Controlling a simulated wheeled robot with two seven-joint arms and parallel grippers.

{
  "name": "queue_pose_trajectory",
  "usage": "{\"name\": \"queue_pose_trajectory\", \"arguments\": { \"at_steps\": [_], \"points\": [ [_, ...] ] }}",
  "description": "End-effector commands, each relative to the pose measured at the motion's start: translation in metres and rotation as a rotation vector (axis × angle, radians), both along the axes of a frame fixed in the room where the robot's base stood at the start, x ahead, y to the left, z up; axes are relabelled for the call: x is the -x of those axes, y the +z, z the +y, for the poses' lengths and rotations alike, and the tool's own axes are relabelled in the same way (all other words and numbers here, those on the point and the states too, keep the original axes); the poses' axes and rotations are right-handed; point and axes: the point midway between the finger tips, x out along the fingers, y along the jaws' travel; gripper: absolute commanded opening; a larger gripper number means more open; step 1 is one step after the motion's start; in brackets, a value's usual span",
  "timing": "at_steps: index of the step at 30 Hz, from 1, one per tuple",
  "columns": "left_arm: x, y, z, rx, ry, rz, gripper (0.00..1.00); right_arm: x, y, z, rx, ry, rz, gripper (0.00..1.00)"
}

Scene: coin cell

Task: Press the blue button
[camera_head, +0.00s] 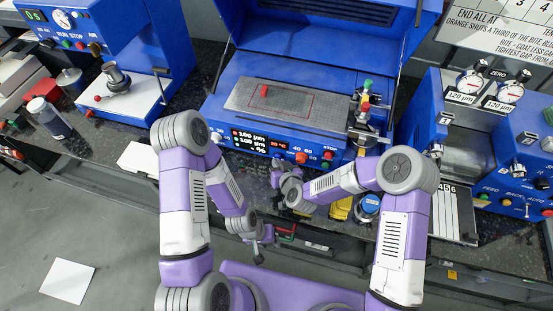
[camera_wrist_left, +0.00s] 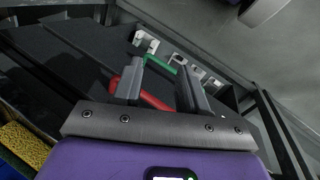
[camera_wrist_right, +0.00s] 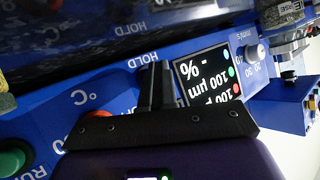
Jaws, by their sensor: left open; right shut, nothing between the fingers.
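No button that is surely the blue one stands out. A round blue piece with a pale ring (camera_head: 368,205) sits at the front edge of the bench in the head view; I cannot tell whether it is a button. My right gripper (camera_head: 278,176) is shut and empty, in front of the blue coater's control panel. In the right wrist view its fingers (camera_wrist_right: 155,85) are together before the panel, beside the display (camera_wrist_right: 208,75). A red knob is partly hidden behind the gripper. My left gripper (camera_head: 258,250) is open and empty, low before the bench; its fingers (camera_wrist_left: 162,85) are apart.
The coater (camera_head: 270,98) stands mid-bench. A green button (camera_wrist_right: 12,160) shows on its panel. A yellow sponge (camera_head: 341,208) lies at the front edge. Another blue machine (camera_head: 150,45) stands left, and more stand right. Red and green handles show below my left gripper.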

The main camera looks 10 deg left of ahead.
Motion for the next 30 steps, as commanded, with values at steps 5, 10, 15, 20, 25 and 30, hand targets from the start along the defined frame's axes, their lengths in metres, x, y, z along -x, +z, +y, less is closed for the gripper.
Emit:
{"name": "queue_pose_trajectory", "arguments": {
  "at_steps": [5, 10, 15, 20, 25, 30],
  "points": [
    [0.0, -0.001, 0.0, 0.0, 0.0, 0.0, 0.43, 0.006, 0.001, 0.0, 0.0, -0.002, -0.004, 0.0],
    [0.0, -0.003, 0.0, 0.0, 0.0, 0.0, 0.43, 0.024, 0.0, 0.001, 0.0, 0.0, -0.001, 0.0],
    [0.0, -0.006, 0.0, 0.0, 0.0, 0.0, 0.43, 0.041, 0.0, 0.001, 0.001, 0.002, 0.0, 0.0],
    [0.0, -0.008, 0.0, 0.0, 0.0, 0.0, 0.43, 0.056, -0.001, 0.002, 0.001, 0.003, 0.001, 0.0],
    [0.0, -0.008, 0.0, 0.0, 0.0, 0.0, 0.43, 0.06, 0.0, 0.002, 0.0, 0.0, 0.0, 0.0],
    [0.0, -0.008, 0.0, 0.0, 0.0, 0.0, 0.43, 0.06, 0.0, 0.002, 0.0, 0.0, 0.0, 0.0]
  ]
}}
